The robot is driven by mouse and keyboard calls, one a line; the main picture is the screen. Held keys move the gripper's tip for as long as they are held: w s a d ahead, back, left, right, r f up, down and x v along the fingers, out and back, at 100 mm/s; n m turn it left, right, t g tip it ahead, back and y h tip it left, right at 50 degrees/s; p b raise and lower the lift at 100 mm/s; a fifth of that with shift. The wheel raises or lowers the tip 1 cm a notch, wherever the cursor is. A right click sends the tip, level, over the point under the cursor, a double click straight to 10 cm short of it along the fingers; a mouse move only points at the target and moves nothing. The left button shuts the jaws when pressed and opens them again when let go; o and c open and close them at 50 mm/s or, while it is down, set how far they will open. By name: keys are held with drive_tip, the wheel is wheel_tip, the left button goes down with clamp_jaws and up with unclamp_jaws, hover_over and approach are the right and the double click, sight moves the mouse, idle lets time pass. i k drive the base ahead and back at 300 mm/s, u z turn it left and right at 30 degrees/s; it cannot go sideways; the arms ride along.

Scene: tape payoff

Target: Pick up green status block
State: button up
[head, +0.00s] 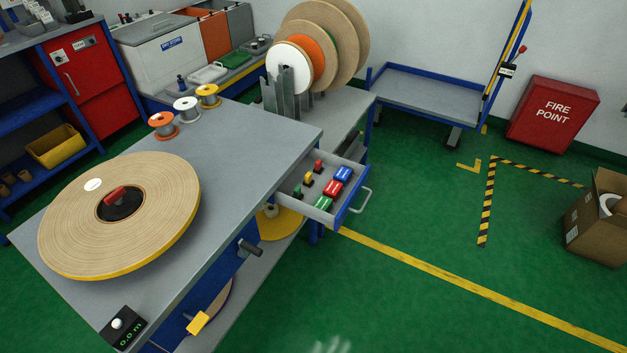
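The green status block (323,203) lies in the open drawer (350,215) at the right side of the grey workbench. It is the nearest in a row of three labelled blocks, with a red block (333,188) beside it and a blue block (343,173) behind that. A small green knob-like piece (298,192) sits to its left in the same drawer, with a yellow one (308,180) and a red one (318,167) behind. The block's lettering is too small to read. My gripper is not in view.
A large tape reel (165,205) lies on the workbench (245,150), with three small spools (185,108) behind it. The drawer's handle (360,200) sticks out to the right. Green floor (420,225) right of the drawer is clear. A cardboard box (590,235) stands far right.

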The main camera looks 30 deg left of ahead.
sight(297, 194)
drive_tip(key=u, duration=0.35)
drive_tip(key=i, duration=0.85)
drive_tip(key=u, duration=0.8)
drive_tip(key=i, duration=0.35)
drive_tip(key=u, duration=0.25)
